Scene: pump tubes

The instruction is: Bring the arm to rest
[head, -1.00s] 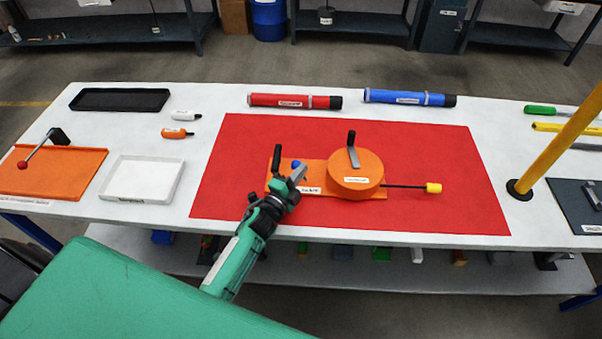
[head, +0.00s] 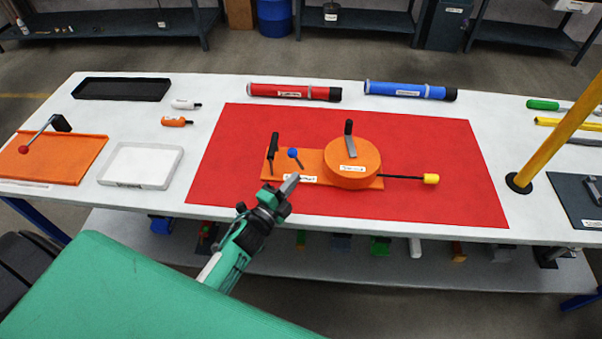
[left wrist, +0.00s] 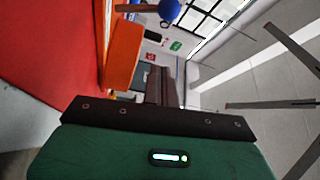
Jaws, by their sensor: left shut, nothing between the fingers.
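My left gripper (head: 289,186) is shut and empty. Its tip is at the near left edge of the orange pump fixture (head: 312,180), low over the red mat (head: 430,200); I cannot tell whether it touches. The fixture carries a round orange drum (head: 352,164) with a dark lever, a black upright handle (head: 273,146), a blue-knobbed lever (head: 293,153) and a rod with a yellow end (head: 431,179). In the left wrist view the shut dark fingers (left wrist: 165,90) point away, with the orange fixture (left wrist: 122,55) and blue knob (left wrist: 169,9) beyond. My right gripper is not in view.
Red (head: 294,92) and blue (head: 410,91) tubes lie behind the mat. A white tray (head: 141,166), black tray (head: 122,88) and orange board (head: 52,160) are at left. A yellow post (head: 560,130) stands at right. The front mat is clear right of the gripper.

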